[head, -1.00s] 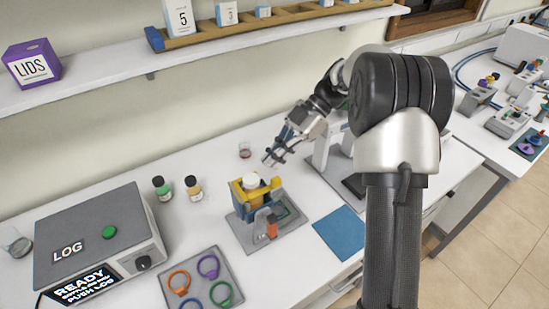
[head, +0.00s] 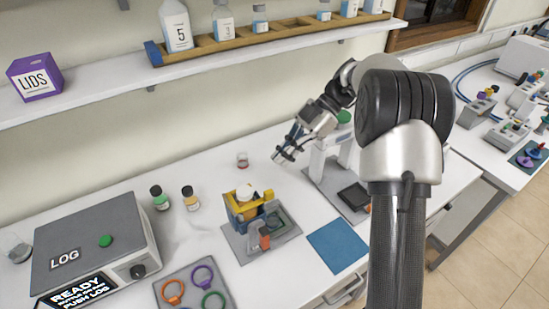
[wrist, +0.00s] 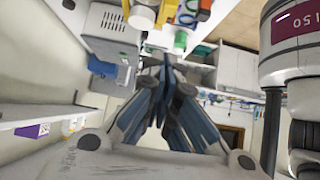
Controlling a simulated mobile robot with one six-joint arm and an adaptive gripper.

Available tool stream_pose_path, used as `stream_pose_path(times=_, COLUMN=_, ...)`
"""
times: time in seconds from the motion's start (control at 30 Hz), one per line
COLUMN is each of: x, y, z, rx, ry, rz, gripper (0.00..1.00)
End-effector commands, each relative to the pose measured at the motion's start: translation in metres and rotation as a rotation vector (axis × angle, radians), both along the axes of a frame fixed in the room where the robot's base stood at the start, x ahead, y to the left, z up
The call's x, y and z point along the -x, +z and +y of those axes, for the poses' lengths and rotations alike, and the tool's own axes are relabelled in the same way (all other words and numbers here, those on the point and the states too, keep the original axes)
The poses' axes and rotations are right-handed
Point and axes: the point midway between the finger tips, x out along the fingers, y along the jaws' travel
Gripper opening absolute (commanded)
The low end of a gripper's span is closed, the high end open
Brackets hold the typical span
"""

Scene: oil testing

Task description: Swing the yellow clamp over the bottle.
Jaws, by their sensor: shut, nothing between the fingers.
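The bottle (head: 244,190) stands in a blue holder on a grey fixture plate, its white cap uncovered from above. The yellow clamp (head: 268,195) shows at the right of the bottle, with more yellow low around the bottle's front. I cannot tell exactly how its arm lies. The white cap (wrist: 142,16) also shows at the top of the wrist view, with yellow and blue parts to its right. My gripper (head: 282,157) is shut and empty, above and behind the fixture to the right, apart from the clamp. Its blue fingers (wrist: 165,65) meet in the wrist view.
The grey LOG box (head: 95,245) stands at left, with two small vials (head: 175,198) behind it. Coloured rings lie on a grey tray (head: 193,290) in front. A blue mat (head: 337,246) lies right of the fixture. A white stand (head: 345,180) rises right of my gripper.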

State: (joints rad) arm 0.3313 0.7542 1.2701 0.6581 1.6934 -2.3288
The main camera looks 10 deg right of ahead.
Motion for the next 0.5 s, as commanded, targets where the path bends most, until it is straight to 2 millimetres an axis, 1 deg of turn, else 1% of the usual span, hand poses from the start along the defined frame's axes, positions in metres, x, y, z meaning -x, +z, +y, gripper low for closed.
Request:
stream_pose_path(times=0.03, x=-0.004, y=-0.004, z=-0.010, rx=-0.001, ry=0.000, rz=0.000, gripper=0.00)
stream_pose_path(times=0.1, x=-0.008, y=-0.009, z=-0.022, rx=-0.001, ry=-0.001, rz=0.000, gripper=0.00)
stream_pose_path(times=0.2, x=-0.012, y=-0.013, z=-0.034, rx=-0.001, ry=0.001, rz=0.000, gripper=0.00)
stream_pose_path(times=0.33, x=-0.014, y=-0.016, z=-0.044, rx=0.000, ry=0.001, rz=0.000, gripper=0.00)
stream_pose_path(times=0.5, x=-0.015, y=-0.017, z=-0.047, rx=0.000, ry=0.003, rz=0.000, gripper=0.00)
